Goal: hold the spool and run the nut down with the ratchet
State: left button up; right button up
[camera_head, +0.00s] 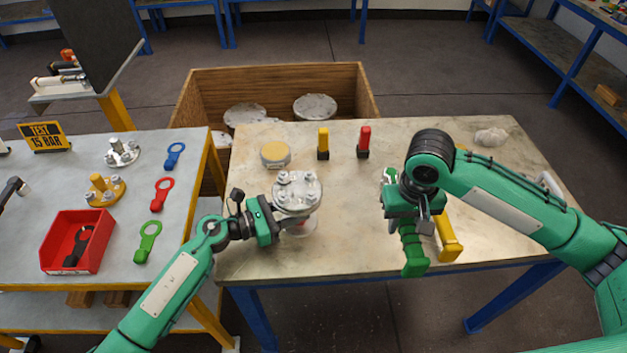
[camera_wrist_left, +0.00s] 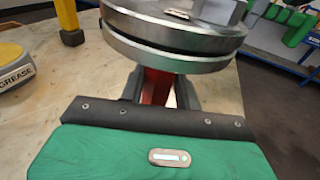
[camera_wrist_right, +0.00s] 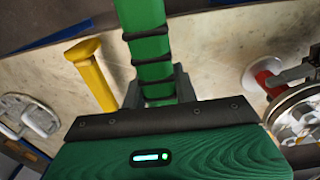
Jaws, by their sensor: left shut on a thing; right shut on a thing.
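The spool (camera_head: 297,192) stands upright near the left front of the pale table, with bolts and nuts on its top flange. Its stacked flanges (camera_wrist_left: 170,42) fill the top of the left wrist view. My left gripper (camera_head: 276,222) is shut on the spool below the top flange, around a reddish part. My right gripper (camera_head: 410,218) is shut on the green ribbed handle of the ratchet (camera_head: 412,256), also seen in the right wrist view (camera_wrist_right: 149,45). The ratchet is to the right of the spool and apart from it. Its head is mostly hidden by my gripper.
A yellow-handled tool (camera_head: 447,238) lies right of the ratchet. A grease tin (camera_head: 275,154), a yellow marker-like item (camera_head: 323,143) and a red one (camera_head: 364,141) stand behind the spool. A wooden crate (camera_head: 275,80) is beyond. The table between the spool and ratchet is clear.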

jog(key=shift+r, duration=0.1)
jog(key=w+a+r+n, duration=0.4)
jog(key=a+r+n, duration=0.6)
jog(key=a, duration=0.5)
jog(key=shift+w+a+f+m, duration=0.1)
jog(key=shift+f+m, duration=0.15)
jog(key=shift+f, duration=0.6)
jog(key=shift+w+a+f+m, duration=0.1)
jog(key=shift+f+m, duration=0.15)
jog(key=shift+f, duration=0.55)
jog(key=shift+f, duration=0.15)
jog(key=shift+f, duration=1.1)
jog(key=shift+s, duration=0.1)
